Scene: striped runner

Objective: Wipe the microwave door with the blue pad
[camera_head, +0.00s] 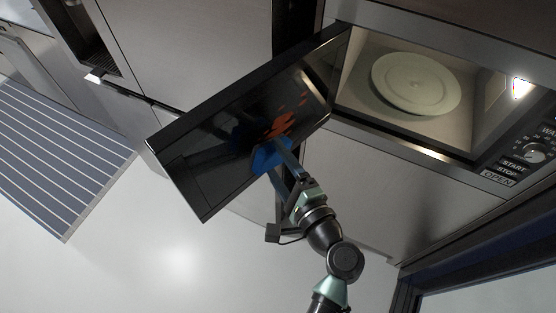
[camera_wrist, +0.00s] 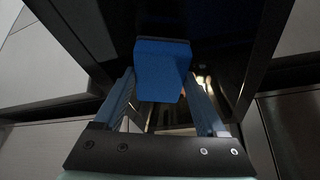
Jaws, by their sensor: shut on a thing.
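The microwave door (camera_head: 215,150) stands open, its dark inner face turned toward my arm; it also shows in the wrist view (camera_wrist: 240,25). Orange-red spots (camera_head: 290,116) mark the glass just above and right of the pad. The blue pad (camera_head: 268,157) is between my gripper's fingers and at the door face; it also shows in the wrist view (camera_wrist: 160,68). My gripper (camera_head: 277,160) is shut on the pad, its fingers on both sides of it in the wrist view (camera_wrist: 163,95). I cannot tell whether the pad touches the glass.
The lit microwave cavity (camera_head: 366,118) holds a round turntable plate (camera_head: 416,83). A control panel with a dial (camera_head: 530,152) is at the right. Steel cabinet fronts surround the microwave. A striped runner (camera_head: 60,155) lies on the pale floor at the left. Open floor lies below the door.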

